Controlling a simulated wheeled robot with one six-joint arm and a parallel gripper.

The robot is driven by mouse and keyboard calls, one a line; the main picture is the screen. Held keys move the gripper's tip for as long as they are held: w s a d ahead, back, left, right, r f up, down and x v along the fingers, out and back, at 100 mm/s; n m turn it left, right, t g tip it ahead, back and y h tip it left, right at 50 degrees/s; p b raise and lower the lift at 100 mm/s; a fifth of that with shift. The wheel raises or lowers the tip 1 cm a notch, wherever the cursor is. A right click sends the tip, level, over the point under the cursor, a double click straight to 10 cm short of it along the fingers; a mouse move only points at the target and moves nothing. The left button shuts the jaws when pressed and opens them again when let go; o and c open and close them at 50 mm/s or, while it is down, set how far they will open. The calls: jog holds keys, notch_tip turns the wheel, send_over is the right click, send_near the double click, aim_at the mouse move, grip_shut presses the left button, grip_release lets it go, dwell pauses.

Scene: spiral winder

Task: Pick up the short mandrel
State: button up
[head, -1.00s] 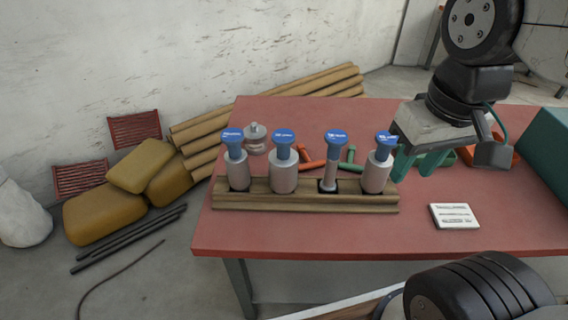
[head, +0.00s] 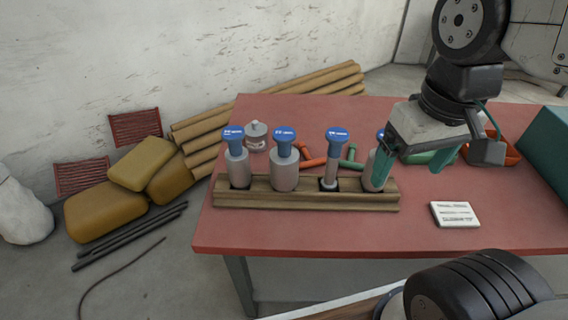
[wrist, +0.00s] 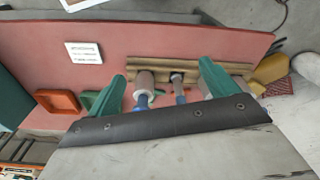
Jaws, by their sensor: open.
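Several blue-capped mandrels stand upright in a wooden rack (head: 300,201) on the red table. From the left they are a grey one (head: 238,170), a wide one (head: 285,176), a thin one (head: 330,172) and a right-hand one (head: 372,172). I cannot read the cap labels, so I cannot tell which is the short mandrel. My gripper (head: 415,162) is open, one green finger in front of the right-hand mandrel, partly hiding it. In the wrist view, the right-hand mandrel (wrist: 144,82) and thin mandrel (wrist: 178,79) show between the open fingers of my gripper (wrist: 165,85).
A white card (head: 455,215) lies right of the rack. Orange and green pieces and a grey lidded pot (head: 256,138) are behind it. An orange tray (head: 505,150) and a teal box (head: 548,150) stand at the right. The table front is clear.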

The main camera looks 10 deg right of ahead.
jog(key=w+a+f+n+g, duration=0.25)
jog(key=w+a, duration=0.25)
jog(key=w, duration=0.3)
jog(key=n, duration=0.4)
send_over(284, 145)
jog(key=d, duration=0.1)
jog(key=f, duration=0.3)
jog(key=shift+s+d+f+t, duration=0.1)
jog(key=shift+s+f+t, duration=0.1)
jog(key=shift+f+t, duration=0.05)
jog(key=w, duration=0.2)
jog(key=w+a+t, duration=0.1)
jog(key=shift+w+a+r+n, duration=0.15)
jog(key=shift+r+n, duration=0.1)
jog(key=shift+r, duration=0.15)
jog(key=shift+s+d+f, duration=0.1)
jog(key=shift+s+f, duration=0.1)
jog(key=shift+f, duration=1.1)
jog(key=shift+s+d+f, duration=0.1)
jog(key=shift+s+f, duration=0.15)
jog(key=shift+f, duration=1)
jog(key=shift+s+f, duration=0.2)
jog(key=shift+f, duration=1.1)
jog(key=c, duration=1.8)
jog(key=shift+o, duration=0.2)
jog(key=shift+r, duration=0.15)
